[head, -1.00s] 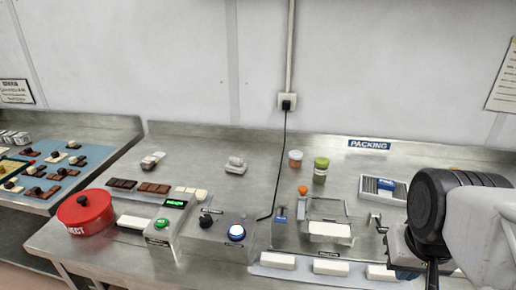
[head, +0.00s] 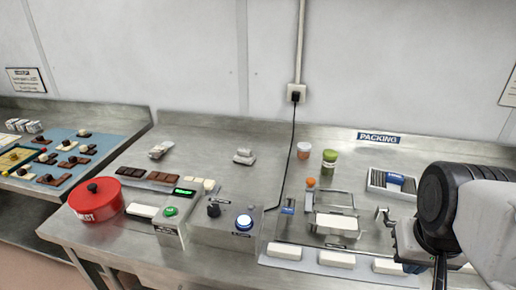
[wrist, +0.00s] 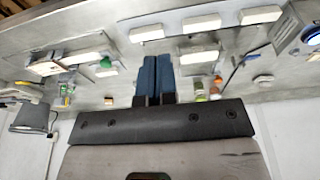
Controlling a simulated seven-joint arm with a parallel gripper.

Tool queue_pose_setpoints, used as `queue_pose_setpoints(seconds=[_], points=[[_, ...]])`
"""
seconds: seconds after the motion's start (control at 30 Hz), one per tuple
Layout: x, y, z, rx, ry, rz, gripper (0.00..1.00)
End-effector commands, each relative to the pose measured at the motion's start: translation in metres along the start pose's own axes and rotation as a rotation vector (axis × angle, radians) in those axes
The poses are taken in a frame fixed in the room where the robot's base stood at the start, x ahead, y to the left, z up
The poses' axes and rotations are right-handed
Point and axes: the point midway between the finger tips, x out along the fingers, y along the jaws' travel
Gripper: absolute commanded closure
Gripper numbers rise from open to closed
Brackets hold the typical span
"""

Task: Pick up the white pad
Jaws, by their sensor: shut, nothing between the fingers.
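Several white flat blocks are in view, and I cannot tell for certain which is the pad. One white pad (head: 337,221) lies in the clear fixture at the packing station; it seems to show in the wrist view (wrist: 198,57) too. White bars (head: 285,250) lie in a row along the front edge, also in the wrist view (wrist: 201,23). Another white slab (head: 142,210) is beside the green-button box. My gripper (head: 438,274) hangs at the right, right of the fixture. In the wrist view its blue fingers (wrist: 154,78) are together and empty.
A red pot (head: 96,203) stands at the left. A box with a blue-lit button (head: 244,222) is left of the fixture. The middle back of the bench is mostly clear.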

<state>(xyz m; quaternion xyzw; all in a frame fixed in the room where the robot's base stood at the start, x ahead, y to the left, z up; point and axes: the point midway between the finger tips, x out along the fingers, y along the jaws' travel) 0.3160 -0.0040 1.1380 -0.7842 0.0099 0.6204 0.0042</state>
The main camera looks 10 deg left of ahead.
Motion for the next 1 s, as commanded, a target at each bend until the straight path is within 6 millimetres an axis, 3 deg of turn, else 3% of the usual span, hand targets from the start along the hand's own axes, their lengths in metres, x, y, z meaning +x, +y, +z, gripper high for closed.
queue_pose_setpoints(seconds=[0.1, 0.47, 0.8, 1.0], points=[[0.000, 0.000, 0.000, 0.000, 0.000, 0.000, 0.97], [0.000, 0.000, 0.000, 0.000, 0.000, 0.000, 0.43], [0.000, -0.001, -0.002, 0.004, -0.002, -0.004, 0.43], [0.001, -0.010, -0.016, 0.045, -0.015, -0.040, 0.43]])
